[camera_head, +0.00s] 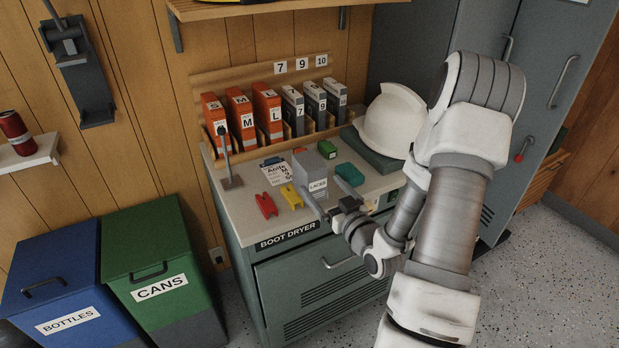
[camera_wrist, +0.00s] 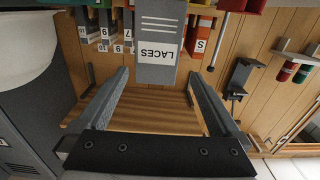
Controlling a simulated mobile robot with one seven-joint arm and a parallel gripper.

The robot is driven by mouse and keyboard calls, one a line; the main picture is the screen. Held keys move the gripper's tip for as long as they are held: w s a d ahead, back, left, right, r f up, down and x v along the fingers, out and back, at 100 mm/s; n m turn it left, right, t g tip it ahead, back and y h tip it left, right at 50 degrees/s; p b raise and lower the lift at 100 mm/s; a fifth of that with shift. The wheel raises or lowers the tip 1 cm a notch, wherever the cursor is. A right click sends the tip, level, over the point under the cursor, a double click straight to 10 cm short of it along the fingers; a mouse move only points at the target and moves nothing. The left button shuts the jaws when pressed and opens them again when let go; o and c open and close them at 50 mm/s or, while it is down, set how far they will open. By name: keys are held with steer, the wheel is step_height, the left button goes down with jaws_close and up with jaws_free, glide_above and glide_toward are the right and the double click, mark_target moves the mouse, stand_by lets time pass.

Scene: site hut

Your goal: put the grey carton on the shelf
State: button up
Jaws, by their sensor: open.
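The grey carton (camera_head: 318,184), labelled LACES, stands on top of the boot dryer cabinet (camera_head: 238,205). In the wrist view the carton (camera_wrist: 160,62) shows upside down, just past the fingertips and roughly between them. My gripper (camera_head: 322,188) is open and empty at the front side of the carton; its two fingers also show in the wrist view (camera_wrist: 158,78). I cannot tell whether a finger touches the carton. A wooden wall shelf (camera_head: 265,9) runs above the cabinet, and its planks show in the wrist view (camera_wrist: 150,108).
Red (camera_head: 266,205) and yellow (camera_head: 291,196) clips, a paper tag and a green box (camera_head: 349,174) lie around the carton. Orange and grey binders (camera_head: 268,110) stand behind. A white helmet (camera_head: 392,120) sits at right. A yellow object partly shows on the wall shelf.

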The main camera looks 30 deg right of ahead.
mark_target(316, 179)
steer(key=w, duration=0.6)
steer(key=shift+w+a+p, duration=0.1)
steer(key=shift+w+p, duration=0.15)
steer(key=shift+p, duration=0.05)
steer(key=shift+w+r+p, duration=0.15)
steer(key=shift+w+p, duration=0.25)
steer(key=shift+w, duration=2.3)
steer(key=shift+c, duration=0.3)
steer(key=c, duration=1.5)
